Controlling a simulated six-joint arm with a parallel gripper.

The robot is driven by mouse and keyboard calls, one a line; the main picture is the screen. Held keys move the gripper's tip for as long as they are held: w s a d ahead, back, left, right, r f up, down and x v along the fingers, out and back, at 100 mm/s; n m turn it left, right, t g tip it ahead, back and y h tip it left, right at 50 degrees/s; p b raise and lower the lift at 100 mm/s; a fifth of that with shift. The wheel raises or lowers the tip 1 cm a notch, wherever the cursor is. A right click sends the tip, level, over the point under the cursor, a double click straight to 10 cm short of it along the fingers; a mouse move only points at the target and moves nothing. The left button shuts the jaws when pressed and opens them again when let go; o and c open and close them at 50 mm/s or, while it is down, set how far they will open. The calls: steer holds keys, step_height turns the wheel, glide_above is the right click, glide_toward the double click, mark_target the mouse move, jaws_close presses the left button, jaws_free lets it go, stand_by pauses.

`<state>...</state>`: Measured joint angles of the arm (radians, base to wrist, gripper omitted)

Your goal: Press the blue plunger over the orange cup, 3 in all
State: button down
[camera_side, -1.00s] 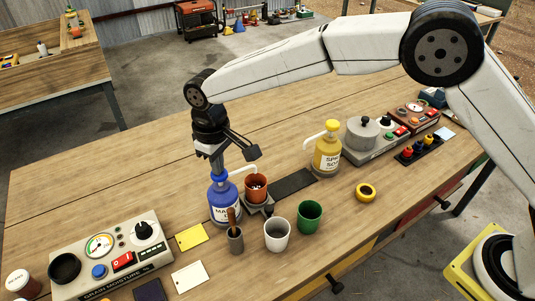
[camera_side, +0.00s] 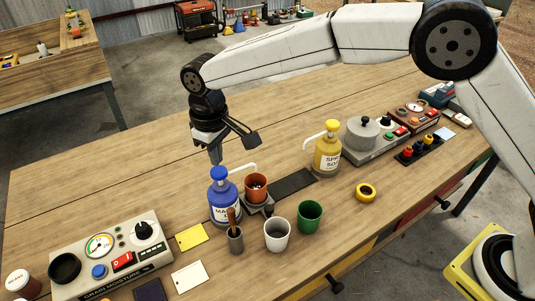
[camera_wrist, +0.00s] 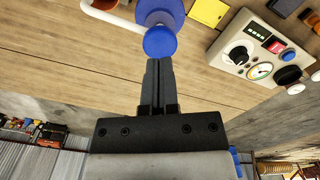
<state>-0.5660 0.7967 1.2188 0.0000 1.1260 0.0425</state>
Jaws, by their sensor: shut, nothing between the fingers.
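The blue pump bottle (camera_side: 222,212) stands upright on the bench, with its blue plunger (camera_side: 219,174) up and a white spout pointing right over the orange cup (camera_side: 256,184). The cup sits on a small stand beside the bottle and holds some pale contents. My gripper (camera_side: 215,162) is shut and empty, pointing down with its fingertips just above the plunger; a small gap seems to show. In the wrist view the shut fingers (camera_wrist: 160,64) end by the plunger's round blue head (camera_wrist: 160,42).
A yellow pump bottle (camera_side: 327,152) stands to the right. A grey pot with a wooden-handled tool (camera_side: 235,240), a white cup (camera_side: 277,234) and a green cup (camera_side: 309,216) stand in front. A moisture meter (camera_side: 110,252) is at left. The bench behind the bottles is clear.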

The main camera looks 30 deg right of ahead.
steer(key=shift+r, duration=0.1)
stand_by(0.3)
steer(key=shift+r, duration=2.9)
steer(key=shift+d, duration=0.1)
steer(key=s+d+f+m+t, duration=0.1)
steer(key=s+d+f+m, duration=0.1)
steer(key=d, duration=0.7)
steer(key=s+d+f+m, duration=0.1)
steer(key=s+d+f, duration=0.15)
steer(key=d, duration=0.65)
steer(key=s+d+f+m+t, duration=0.1)
steer(key=s+d+f+m, duration=0.2)
steer(key=s+d, duration=0.9)
steer(key=s+f, duration=0.1)
steer(key=s, duration=0.2)
steer(key=shift+s+d+f+t, duration=0.15)
steer(key=shift+s+f+t, duration=0.05)
steer(key=shift+t, duration=0.1)
